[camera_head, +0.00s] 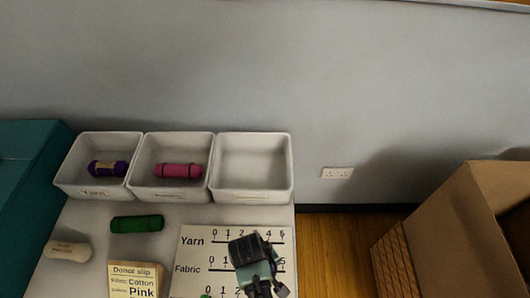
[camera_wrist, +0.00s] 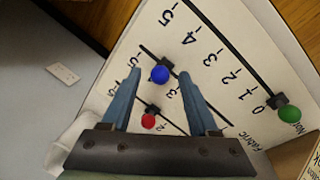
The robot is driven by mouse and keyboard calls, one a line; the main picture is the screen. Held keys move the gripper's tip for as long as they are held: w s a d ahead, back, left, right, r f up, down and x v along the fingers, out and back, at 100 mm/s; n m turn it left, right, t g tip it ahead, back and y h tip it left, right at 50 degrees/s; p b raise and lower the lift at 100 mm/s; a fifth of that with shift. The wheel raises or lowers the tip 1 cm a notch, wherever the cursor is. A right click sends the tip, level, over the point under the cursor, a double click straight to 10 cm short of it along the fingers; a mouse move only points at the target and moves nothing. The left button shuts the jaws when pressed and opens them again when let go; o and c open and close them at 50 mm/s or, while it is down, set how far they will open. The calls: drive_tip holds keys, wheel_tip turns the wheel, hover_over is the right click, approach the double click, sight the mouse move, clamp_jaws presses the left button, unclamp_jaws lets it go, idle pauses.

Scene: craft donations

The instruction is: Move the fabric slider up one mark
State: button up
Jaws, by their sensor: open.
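The white slider board (camera_head: 187,254) lies on the table, with Yarn and Fabric rows readable in the head view. In the wrist view the board (camera_wrist: 262,65) shows three slotted tracks. A blue knob (camera_wrist: 160,74) sits on the middle track, which lines up with the Fabric label, toward its high-number end. A red knob (camera_wrist: 148,120) is on one outer track and a green knob (camera_wrist: 288,114) is near 0 on the other. My gripper (camera_wrist: 159,72) is open, its fingertips on either side of the blue knob. Contact cannot be told. In the head view my gripper (camera_head: 256,262) hides part of the Fabric row.
Three white bins stand behind: one with a purple roll (camera_head: 107,168), one with a pink roll (camera_head: 178,171), and an empty one (camera_head: 252,190). A green roll (camera_head: 137,224), a beige roll (camera_head: 68,250) and a donor slip (camera_head: 134,280) lie left. A cardboard box (camera_head: 450,225) stands right.

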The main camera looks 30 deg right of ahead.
wheel_tip(320, 180, up, 12)
drive_tip(key=a, duration=0.2)
drive_tip(key=shift+a+r, duration=0.2)
idle(0.4)
